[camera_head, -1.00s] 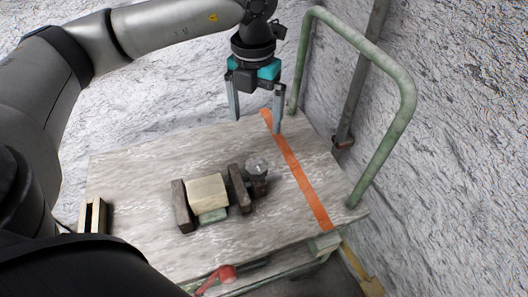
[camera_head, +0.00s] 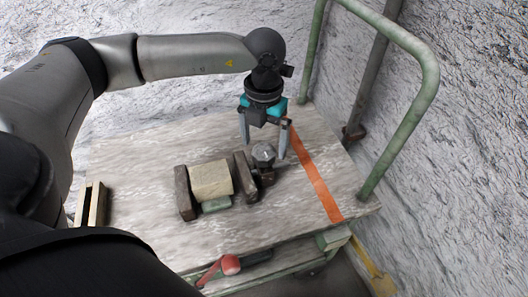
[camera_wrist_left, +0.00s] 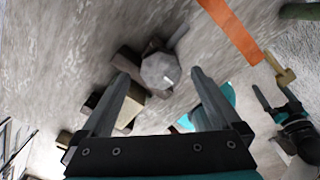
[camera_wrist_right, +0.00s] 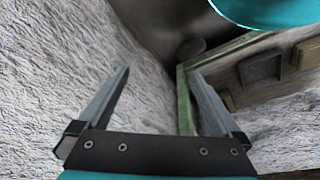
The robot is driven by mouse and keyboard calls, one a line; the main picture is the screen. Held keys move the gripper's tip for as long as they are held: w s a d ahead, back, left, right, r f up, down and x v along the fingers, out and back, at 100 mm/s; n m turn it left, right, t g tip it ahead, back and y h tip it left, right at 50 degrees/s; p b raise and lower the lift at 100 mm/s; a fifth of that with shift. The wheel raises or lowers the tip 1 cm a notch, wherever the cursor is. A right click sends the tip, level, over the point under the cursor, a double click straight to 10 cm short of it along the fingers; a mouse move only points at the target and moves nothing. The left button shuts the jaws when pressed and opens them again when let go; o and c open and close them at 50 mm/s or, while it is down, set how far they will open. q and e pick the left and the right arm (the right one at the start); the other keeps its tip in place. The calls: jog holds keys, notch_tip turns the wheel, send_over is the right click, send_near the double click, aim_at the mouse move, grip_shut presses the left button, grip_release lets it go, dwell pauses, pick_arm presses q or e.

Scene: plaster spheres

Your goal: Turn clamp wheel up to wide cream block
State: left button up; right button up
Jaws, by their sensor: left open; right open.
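The clamp wheel (camera_head: 263,154) is a grey faceted knob at the right end of a dark clamp. It also shows in the left wrist view (camera_wrist_left: 160,71), between and beyond the fingers. The wide cream block (camera_head: 211,180) lies between the clamp's left dark jaw (camera_head: 185,193) and its right dark jaw (camera_head: 245,177). Whether the right jaw touches the block I cannot tell. My left gripper (camera_head: 263,150) is open and empty, pointing down just above and behind the wheel. My right gripper (camera_wrist_right: 165,75) is open and empty in its own wrist view, facing a rough wall.
The clamp sits on a worn cart top (camera_head: 130,160) with an orange stripe (camera_head: 317,180) right of the wheel. A green rail (camera_head: 400,140) rises at the right edge. A slotted wooden piece (camera_head: 91,205) stands at the left. A red-knobbed lever (camera_head: 230,265) is at the front.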

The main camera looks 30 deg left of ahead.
pick_arm(q)
jog(key=shift+f+b, duration=0.4)
jog(key=shift+f, duration=0.95)
pick_arm(e)
jog(key=shift+w+r, duration=0.2)
jog(key=shift+r, duration=0.35)
jog(key=shift+w+r, duration=0.15)
jog(key=shift+r, duration=0.4)
pick_arm(q)
jog(key=c, duration=1.4)
